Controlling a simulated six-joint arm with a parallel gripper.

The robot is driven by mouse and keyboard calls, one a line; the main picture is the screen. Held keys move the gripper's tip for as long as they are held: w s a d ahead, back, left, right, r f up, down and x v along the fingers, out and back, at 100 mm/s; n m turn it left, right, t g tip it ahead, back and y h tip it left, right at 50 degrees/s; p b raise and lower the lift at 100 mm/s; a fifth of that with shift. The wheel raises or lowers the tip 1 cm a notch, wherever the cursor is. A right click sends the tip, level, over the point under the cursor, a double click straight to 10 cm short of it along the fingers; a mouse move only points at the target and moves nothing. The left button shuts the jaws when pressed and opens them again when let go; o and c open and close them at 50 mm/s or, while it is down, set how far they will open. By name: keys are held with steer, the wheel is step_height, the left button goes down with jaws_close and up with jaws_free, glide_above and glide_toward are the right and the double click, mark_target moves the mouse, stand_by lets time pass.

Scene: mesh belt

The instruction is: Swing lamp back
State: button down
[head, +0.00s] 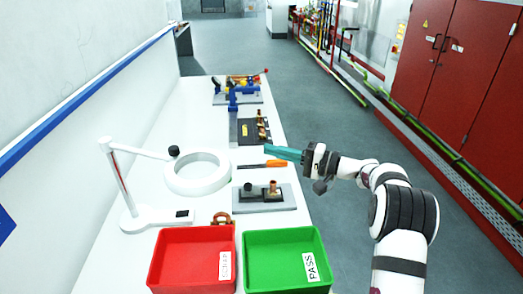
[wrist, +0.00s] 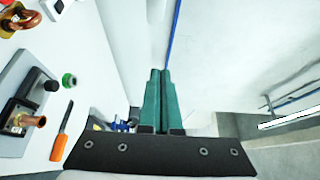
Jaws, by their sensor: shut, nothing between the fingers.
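The lamp is white, with a ring-shaped head (head: 197,173) over the left-middle of the white bench. Its thin arm runs left to an upright post (head: 121,182) on a white base (head: 157,217), and a black knob (head: 174,151) sits at the ring's far side. My gripper (head: 270,150) is at the bench's right side, right of the ring and apart from it, with teal fingers pointing left. In the wrist view the fingers (wrist: 156,90) lie side by side, closed and empty. The lamp is not clearly seen in the wrist view.
A red bin (head: 156,262) and a green bin (head: 249,267) stand at the near end. A grey fixture plate (head: 285,198) and an orange-handled tool (head: 274,163) lie between the ring and my arm. Blue-clamped fixtures stand farther back; a wall runs along the left.

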mark_target(211, 184)
steer(key=a, duration=0.9)
steer(key=shift+w+a, duration=0.25)
steer(key=shift+w, duration=0.05)
steer(key=shift+s, duration=0.1)
steer(key=s+a, duration=0.1)
steer(key=s, duration=0.3)
steer(key=s+a, duration=0.2)
steer(key=s, duration=0.1)
steer(key=s+a, duration=0.2)
steer(key=s, duration=0.2)
steer(key=shift+s, duration=0.35)
steer(key=s+a, duration=0.7)
steer(key=s, duration=0.1)
